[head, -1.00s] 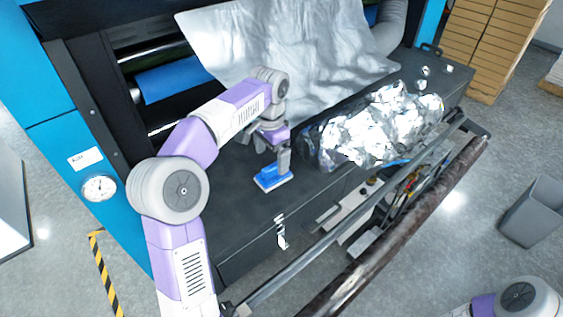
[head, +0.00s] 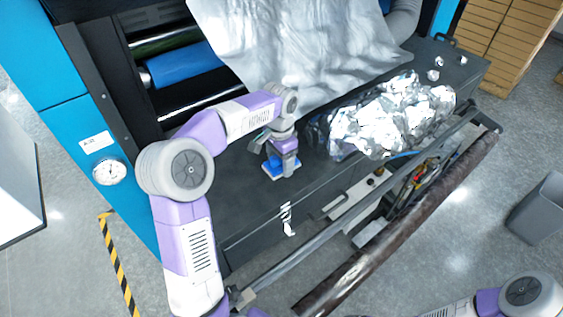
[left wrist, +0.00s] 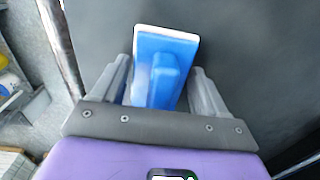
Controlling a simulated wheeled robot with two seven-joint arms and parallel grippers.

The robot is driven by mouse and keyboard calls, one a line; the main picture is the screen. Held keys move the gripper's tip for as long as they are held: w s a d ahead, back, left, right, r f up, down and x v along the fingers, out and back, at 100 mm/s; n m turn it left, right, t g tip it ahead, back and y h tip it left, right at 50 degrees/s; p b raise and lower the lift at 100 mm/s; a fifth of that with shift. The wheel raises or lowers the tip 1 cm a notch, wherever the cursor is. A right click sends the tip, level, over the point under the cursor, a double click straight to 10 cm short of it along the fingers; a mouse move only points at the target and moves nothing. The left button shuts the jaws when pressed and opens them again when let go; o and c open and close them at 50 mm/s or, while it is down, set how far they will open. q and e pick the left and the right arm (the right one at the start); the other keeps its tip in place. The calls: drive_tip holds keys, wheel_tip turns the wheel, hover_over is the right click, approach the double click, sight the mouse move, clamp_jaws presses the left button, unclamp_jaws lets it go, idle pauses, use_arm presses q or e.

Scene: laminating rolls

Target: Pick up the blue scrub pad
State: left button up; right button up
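The blue scrub pad (head: 271,168) lies on the dark flat top of the machine, in front of the hanging silver sheet. It has a blue raised grip and a white edge, seen in the left wrist view (left wrist: 166,55). My left gripper (head: 284,165) is down at the pad and partly hides it in the head view. In the left wrist view its two fingers (left wrist: 163,85) stand apart, one on each side of the blue grip, with gaps showing. Whether the fingertips touch the pad cannot be told. My right arm shows at the lower right; its gripper is out of frame.
A crumpled heap of silver film (head: 395,115) lies right of my left gripper. The silver sheet (head: 290,45) hangs behind it. A metal bar and a dark roller (head: 400,225) run along the front edge. A small silver scrap (head: 287,218) lies near that edge.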

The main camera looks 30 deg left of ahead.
use_arm(q)
drive_tip(key=c, duration=0.6)
drive_tip(key=shift+r, duration=0.1)
drive_tip(key=shift+c, duration=0.2)
wheel_tip(320, 180, up, 18)
drive_tip(key=shift+f, duration=0.1)
idle(0.3)
drive_tip(key=o, duration=0.4)
drive_tip(key=shift+c, duration=1.4)
